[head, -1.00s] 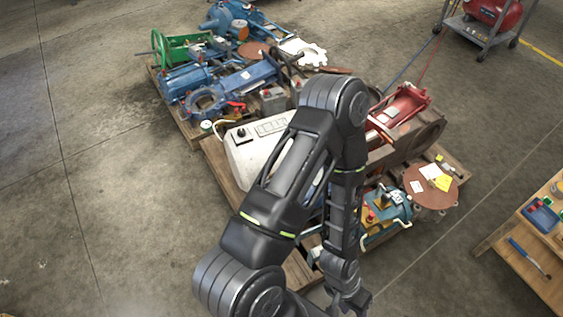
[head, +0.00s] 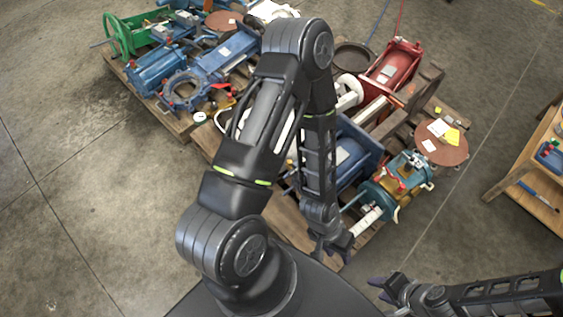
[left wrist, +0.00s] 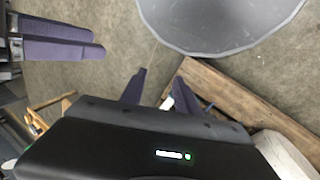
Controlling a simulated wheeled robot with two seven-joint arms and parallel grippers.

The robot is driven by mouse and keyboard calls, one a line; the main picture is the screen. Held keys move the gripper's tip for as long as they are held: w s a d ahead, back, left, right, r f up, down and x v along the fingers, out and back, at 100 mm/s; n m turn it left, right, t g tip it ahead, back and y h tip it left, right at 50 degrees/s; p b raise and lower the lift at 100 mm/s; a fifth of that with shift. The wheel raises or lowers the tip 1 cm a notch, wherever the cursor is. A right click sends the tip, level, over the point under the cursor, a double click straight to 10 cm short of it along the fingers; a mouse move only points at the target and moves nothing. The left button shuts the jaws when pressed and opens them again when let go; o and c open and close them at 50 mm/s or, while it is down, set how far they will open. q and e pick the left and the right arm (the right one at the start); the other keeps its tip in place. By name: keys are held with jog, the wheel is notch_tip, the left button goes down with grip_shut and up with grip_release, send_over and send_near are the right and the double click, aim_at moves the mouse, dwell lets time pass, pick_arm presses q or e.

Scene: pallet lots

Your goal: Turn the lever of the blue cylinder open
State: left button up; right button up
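Several blue cylinder bodies show in the head view. One blue body (head: 352,152) on the near pallet is partly hidden behind my left arm. A teal-blue one with red parts (head: 397,184) is to its right, and two more (head: 157,69) (head: 230,50) lie on the far pallet. I cannot tell which has the lever; a small red handle (head: 221,87) is near a blue ring. My left gripper (head: 333,252) hangs open and empty over the near pallet's front edge; its purple fingers stand apart in the left wrist view (left wrist: 160,90). My right gripper (head: 380,289) is open and empty over the floor.
The near pallet (head: 284,222) also bears a red cylinder (head: 394,66) and a rusty disc (head: 441,143). A green wheeled frame (head: 124,35) is on the far pallet. A wooden bench (head: 528,193) stands at the right. Floor at left is clear.

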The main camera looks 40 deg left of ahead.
pick_arm(q)
jog(key=shift+a, duration=0.15)
pick_arm(e)
jog(key=shift+a, duration=0.15)
jog(key=shift+f, duration=0.1)
